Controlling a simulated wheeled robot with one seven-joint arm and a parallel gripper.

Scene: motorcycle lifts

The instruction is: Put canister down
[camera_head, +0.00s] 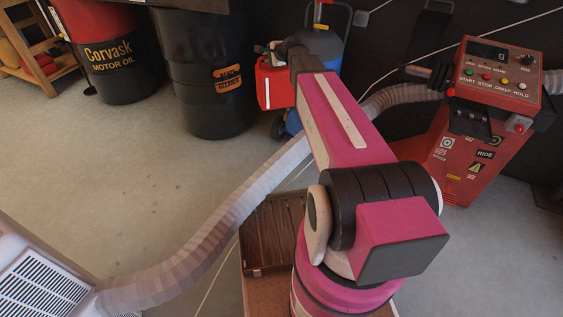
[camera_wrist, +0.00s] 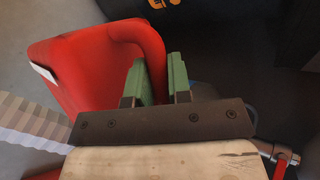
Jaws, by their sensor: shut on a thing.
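The canister (camera_head: 275,84) is red with a white label and hangs at the end of my outstretched arm in the head view. In the wrist view the red canister (camera_wrist: 75,68) fills the upper left, and its curved handle passes between the green fingers of my gripper (camera_wrist: 162,78). My gripper is shut on the handle. In the head view my arm hides the fingers and part of the canister. The canister's underside is not clearly visible, so I cannot tell what is below it.
A blue wheeled device (camera_head: 326,48) stands just behind the canister. Two barrels, a black one (camera_head: 207,75) and a red-and-black one (camera_head: 105,60), stand at left. A ribbed hose (camera_head: 225,205) crosses the floor. A red control console (camera_head: 480,120) stands at right. Floor (camera_head: 130,165) at left is open.

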